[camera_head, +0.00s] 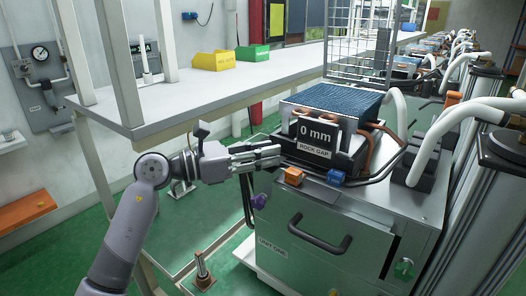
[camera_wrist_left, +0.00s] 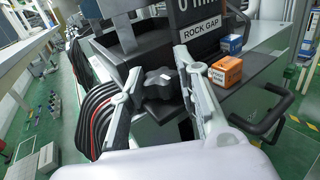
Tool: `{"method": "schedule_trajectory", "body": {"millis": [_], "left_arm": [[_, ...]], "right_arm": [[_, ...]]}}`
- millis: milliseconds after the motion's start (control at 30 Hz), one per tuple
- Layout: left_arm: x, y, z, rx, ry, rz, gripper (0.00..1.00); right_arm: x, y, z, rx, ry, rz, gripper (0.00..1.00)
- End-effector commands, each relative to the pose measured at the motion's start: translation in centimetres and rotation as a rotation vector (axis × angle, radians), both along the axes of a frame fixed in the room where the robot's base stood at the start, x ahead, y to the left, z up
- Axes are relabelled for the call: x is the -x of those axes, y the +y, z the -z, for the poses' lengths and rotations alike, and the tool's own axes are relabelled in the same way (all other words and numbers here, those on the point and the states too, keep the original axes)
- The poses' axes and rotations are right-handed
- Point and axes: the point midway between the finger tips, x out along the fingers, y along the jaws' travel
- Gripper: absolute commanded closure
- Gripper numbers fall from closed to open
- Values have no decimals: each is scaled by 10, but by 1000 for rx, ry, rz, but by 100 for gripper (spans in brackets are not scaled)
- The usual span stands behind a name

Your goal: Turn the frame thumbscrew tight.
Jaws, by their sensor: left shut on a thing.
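The frame thumbscrew is a black lobed knob (camera_wrist_left: 160,84) on the side of the dark frame, seen in the left wrist view. My left gripper (camera_wrist_left: 163,80) has one finger on each side of the knob and is shut on it. In the head view my left gripper (camera_head: 268,157) reaches from the left to the frame's side, and its fingers hide the knob. The frame carries a sign (camera_head: 317,137) reading "0 mm ROCK GAP", below a blue ribbed top (camera_head: 330,100). My right gripper is not in view.
An orange box (camera_head: 294,177) and a blue box (camera_head: 335,177) stand on the grey cabinet (camera_head: 315,225) near the fingers. Dark hoses (camera_wrist_left: 97,115) run beside the frame. A white bench (camera_head: 200,85) with yellow and green bins stands behind my left arm.

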Motion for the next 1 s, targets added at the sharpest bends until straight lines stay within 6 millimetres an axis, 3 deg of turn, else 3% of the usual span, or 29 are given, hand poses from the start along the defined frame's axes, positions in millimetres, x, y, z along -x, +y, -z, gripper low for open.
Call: {"method": "schedule_trajectory", "body": {"millis": [300, 533, 1000], "left_arm": [[0, 0, 0, 0, 0, -1, 97], [-1, 1, 1, 1, -1, 14, 98], [-5, 2, 4, 2, -2, 278, 98]], "right_arm": [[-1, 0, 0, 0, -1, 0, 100], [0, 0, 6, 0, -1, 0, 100], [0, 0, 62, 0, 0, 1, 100]]}}
